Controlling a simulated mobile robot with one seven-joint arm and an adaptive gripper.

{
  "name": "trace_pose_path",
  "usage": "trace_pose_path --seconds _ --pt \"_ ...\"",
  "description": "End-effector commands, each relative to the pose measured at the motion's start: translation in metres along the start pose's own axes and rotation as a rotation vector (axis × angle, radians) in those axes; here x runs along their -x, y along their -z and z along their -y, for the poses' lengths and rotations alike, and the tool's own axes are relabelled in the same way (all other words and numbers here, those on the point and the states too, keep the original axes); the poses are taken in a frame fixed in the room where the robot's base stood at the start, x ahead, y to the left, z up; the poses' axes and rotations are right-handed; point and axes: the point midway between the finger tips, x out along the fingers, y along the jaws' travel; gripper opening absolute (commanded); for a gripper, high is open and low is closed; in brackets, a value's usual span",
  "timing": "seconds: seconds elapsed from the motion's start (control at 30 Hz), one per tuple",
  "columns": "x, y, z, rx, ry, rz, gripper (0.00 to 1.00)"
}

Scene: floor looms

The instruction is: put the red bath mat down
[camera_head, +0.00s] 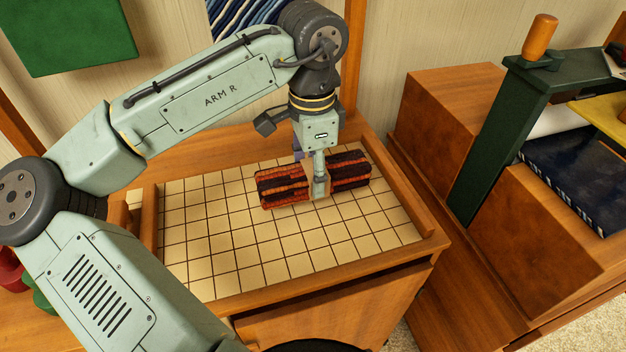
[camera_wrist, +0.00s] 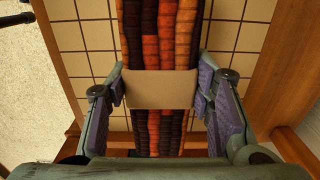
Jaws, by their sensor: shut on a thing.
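The red bath mat (camera_head: 349,170) is a rolled, ribbed bundle in dark red, orange and near-black with a plain tan band (camera_wrist: 160,89) around its middle. In the head view it lies level over the tiled tray top. I cannot tell whether it touches the tiles or hangs just above them. My gripper (camera_head: 319,180) points down and is shut across the band. In the wrist view my gripper (camera_wrist: 160,92) has its purple finger pads on both sides of the band, and the roll runs up the picture between them.
The cream tiled surface (camera_head: 205,262) has a raised wooden rim and is clear around the roll. A dark green press-like frame (camera_head: 478,150) with an orange handle stands to the right on wooden cabinets (camera_head: 440,120). Striped cloth and a green panel (camera_head: 70,32) hang behind.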

Motion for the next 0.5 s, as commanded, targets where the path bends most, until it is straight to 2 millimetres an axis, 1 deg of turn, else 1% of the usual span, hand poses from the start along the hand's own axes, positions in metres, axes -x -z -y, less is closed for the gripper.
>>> trace_pose_path --seconds 0.07,0.2,0.3,0.5 --pt "-0.005 0.001 0.001 0.000 -0.001 0.002 0.07" --pt "-0.024 0.001 0.000 0.000 0.000 0.002 0.07" --pt "-0.033 0.002 0.001 0.001 0.000 0.000 0.07" --pt "-0.035 0.002 0.000 0.000 0.000 0.000 0.07"
